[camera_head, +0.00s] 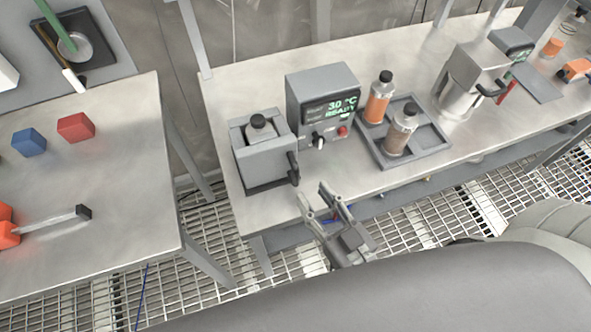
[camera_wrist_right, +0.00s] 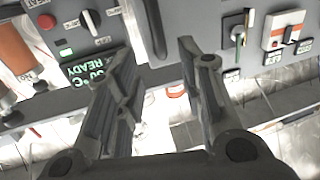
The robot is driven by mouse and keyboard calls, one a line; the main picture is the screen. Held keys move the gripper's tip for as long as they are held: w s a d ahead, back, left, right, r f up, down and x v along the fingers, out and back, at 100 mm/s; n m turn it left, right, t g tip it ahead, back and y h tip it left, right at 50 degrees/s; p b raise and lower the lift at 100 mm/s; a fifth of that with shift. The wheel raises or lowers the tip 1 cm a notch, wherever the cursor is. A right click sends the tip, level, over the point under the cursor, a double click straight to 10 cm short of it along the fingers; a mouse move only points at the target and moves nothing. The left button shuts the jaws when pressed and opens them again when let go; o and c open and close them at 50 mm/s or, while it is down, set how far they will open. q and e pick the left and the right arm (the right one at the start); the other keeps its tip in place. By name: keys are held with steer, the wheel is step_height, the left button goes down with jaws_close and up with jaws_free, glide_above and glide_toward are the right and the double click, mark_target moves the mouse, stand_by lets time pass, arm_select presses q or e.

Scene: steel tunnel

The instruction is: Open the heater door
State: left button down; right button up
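The heater is a grey unit with a control box (camera_head: 318,98) whose green display reads 30 °C READY. To its left is a grey chamber (camera_head: 262,166), open at the top, with a dark-capped bottle (camera_head: 260,127) inside. A black handle (camera_head: 293,168) stands on the chamber's front right edge, and the front door looks closed. My right gripper (camera_head: 315,194) is open and empty, just in front of and below the handle at the bench edge. In the right wrist view, the open fingers (camera_wrist_right: 155,55) point toward a dark upright handle (camera_wrist_right: 156,28), apart from it. My left gripper is not in view.
A grey tray (camera_head: 442,147) with an orange bottle (camera_head: 378,98) and a brown bottle (camera_head: 401,131) stands right of the heater. A steel machine (camera_head: 465,83) stands further right. A separate table (camera_head: 110,190) on the left holds coloured blocks. The bench front before the chamber is clear.

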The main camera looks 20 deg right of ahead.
mark_target(298, 176)
steer(key=p+x, duration=0.1)
steer(key=x, duration=0.7)
steer(key=shift+f, duration=0.1)
jaws_close()
